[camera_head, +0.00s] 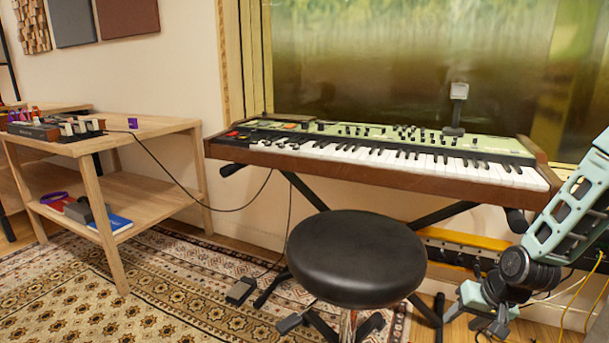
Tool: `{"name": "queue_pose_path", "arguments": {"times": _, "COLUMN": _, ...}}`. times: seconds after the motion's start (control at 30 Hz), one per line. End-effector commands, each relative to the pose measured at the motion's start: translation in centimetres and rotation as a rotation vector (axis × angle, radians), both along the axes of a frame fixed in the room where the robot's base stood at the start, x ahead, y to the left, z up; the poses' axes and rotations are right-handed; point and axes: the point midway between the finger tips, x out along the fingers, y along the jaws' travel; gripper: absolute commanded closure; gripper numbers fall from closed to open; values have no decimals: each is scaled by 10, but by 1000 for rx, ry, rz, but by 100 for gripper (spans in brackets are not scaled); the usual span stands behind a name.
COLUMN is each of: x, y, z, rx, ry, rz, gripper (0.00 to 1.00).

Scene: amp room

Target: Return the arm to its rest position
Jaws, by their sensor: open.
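My arm comes in at the right edge, with pale teal links and dark joints, and hangs down at the right end of the keyboard. My gripper (486,309) is at its lower end, low over the floor, right of the black stool. It is small in the view and its fingers are hard to make out. It is open, and nothing shows between the fingers.
A keyboard (390,181) on a black stand is beside the arm. A round black stool (356,258) stands in front. A wooden shelf table (150,126) is at left. Yellow cables (581,290) hang at right. The patterned rug (165,275) is mostly clear.

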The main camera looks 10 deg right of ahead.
Motion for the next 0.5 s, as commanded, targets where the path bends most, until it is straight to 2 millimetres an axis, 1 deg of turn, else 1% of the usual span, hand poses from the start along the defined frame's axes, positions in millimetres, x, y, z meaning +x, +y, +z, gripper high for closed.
{"name": "queue_pose_path", "arguments": {"times": 0.03, "x": 3, "y": 15, "z": 9, "rx": -14, "ry": 10, "rz": 48, "gripper": 53}}
{"name": "queue_pose_path", "arguments": {"times": 0.07, "x": 4, "y": 24, "z": 14, "rx": -21, "ry": 19, "rz": 74, "gripper": 53}}
{"name": "queue_pose_path", "arguments": {"times": 0.17, "x": 6, "y": 63, "z": 33, "rx": -51, "ry": 53, "rz": 183, "gripper": 53}}
{"name": "queue_pose_path", "arguments": {"times": 0.2, "x": 4, "y": 80, "z": 43, "rx": -66, "ry": 68, "rz": 235, "gripper": 53}}
{"name": "queue_pose_path", "arguments": {"times": 0.27, "x": 0, "y": 107, "z": 57, "rx": -88, "ry": 91, "rz": 309, "gripper": 53}}
{"name": "queue_pose_path", "arguments": {"times": 0.3, "x": -4, "y": 125, "z": 66, "rx": -102, "ry": 103, "rz": 358, "gripper": 53}}
{"name": "queue_pose_path", "arguments": {"times": 0.37, "x": -13, "y": 151, "z": 80, "rx": -123, "ry": 122, "rz": 432, "gripper": 53}}
{"name": "queue_pose_path", "arguments": {"times": 0.4, "x": -20, "y": 168, "z": 89, "rx": -137, "ry": 133, "rz": 479, "gripper": 53}}
{"name": "queue_pose_path", "arguments": {"times": 0.47, "x": -32, "y": 193, "z": 102, "rx": -158, "ry": 146, "rz": 548, "gripper": 53}}
{"name": "queue_pose_path", "arguments": {"times": 0.5, "x": -42, "y": 209, "z": 111, "rx": -171, "ry": 155, "rz": 595, "gripper": 53}}
